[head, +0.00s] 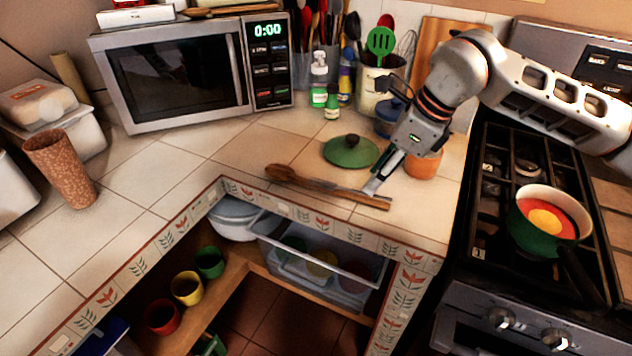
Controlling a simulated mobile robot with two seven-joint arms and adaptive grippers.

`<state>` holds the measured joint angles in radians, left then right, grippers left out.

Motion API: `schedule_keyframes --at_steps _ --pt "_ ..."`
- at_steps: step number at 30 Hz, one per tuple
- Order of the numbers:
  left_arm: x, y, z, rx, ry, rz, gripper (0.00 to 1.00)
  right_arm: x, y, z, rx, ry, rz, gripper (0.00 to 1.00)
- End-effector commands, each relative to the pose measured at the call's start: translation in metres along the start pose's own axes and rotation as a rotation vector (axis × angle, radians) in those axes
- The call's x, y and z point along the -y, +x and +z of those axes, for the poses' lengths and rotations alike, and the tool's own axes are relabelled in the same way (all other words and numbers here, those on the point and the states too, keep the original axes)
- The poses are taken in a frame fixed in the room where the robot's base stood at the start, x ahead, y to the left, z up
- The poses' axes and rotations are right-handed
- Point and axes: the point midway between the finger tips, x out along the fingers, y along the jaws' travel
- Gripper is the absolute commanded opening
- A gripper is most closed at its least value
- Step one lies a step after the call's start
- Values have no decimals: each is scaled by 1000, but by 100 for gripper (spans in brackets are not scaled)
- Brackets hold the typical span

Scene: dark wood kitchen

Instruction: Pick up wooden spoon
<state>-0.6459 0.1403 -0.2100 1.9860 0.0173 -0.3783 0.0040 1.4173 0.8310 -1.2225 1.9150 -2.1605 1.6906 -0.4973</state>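A brown wooden spoon (312,183) lies on the tiled counter near its front edge, below the microwave. Its bowl end is at the left and its handle runs right. My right gripper (374,187) comes in from the upper right and points down at the handle. Its fingertips overlap the handle near its right end. Seen edge-on, I cannot tell whether the fingers are closed around it. My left gripper is not in view.
A green lid (350,151) lies behind the spoon, and an orange-brown pot (424,164) stands beside my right gripper. A utensil crock (378,88) and bottles stand at the back. The stove (483,215) with a pot (543,220) is at right. Counter left of the spoon is clear.

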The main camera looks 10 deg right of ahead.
Motion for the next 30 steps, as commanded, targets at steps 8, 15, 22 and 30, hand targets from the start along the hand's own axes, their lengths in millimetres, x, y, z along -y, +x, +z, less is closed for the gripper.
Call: schedule_keyframes --at_steps 8,15,22,30 --pt "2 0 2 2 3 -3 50 1 24 3 1 0 4 34" --pt "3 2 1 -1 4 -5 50 4 59 6 0 0 5 34" --pt "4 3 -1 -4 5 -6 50 4 65 6 2 0 3 34" --pt "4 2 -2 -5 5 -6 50 4 65 6 2 0 3 0"
